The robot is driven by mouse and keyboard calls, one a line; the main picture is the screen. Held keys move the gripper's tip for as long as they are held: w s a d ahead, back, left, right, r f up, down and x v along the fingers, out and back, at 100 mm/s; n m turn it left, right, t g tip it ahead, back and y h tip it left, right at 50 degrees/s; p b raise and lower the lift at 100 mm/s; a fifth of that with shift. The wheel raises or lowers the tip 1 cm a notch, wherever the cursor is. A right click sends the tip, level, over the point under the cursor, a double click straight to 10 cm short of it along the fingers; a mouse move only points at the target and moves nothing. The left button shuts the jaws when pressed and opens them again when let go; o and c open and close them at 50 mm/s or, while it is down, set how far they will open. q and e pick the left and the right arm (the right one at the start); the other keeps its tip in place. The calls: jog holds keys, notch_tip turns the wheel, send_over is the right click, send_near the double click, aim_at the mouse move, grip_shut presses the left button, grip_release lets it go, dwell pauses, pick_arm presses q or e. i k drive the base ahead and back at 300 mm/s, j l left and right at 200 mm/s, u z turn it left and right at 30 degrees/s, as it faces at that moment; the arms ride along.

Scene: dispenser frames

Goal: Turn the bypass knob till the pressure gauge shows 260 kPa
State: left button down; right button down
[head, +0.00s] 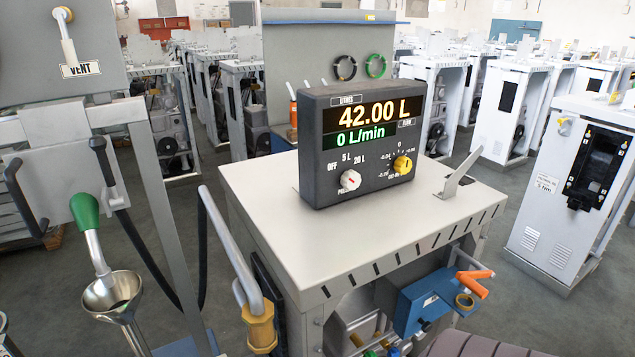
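I see no dial that I can make out as a pressure gauge and no kPa reading. No knob in view is legibly marked as a bypass. The grey display box (361,142) on the cabinet top reads 42.00 L and 0 L/min. On its face are a white-and-red knob (350,180), marked OFF, 5 L and 20 L, and a yellow knob (402,165) with a small scale around 0. The labels under both knobs are too small to read surely. Neither gripper shows in the head view.
Many white cabinets fill the background.

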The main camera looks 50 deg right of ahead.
aim_at(419, 335)
jog(key=z, duration=1.9)
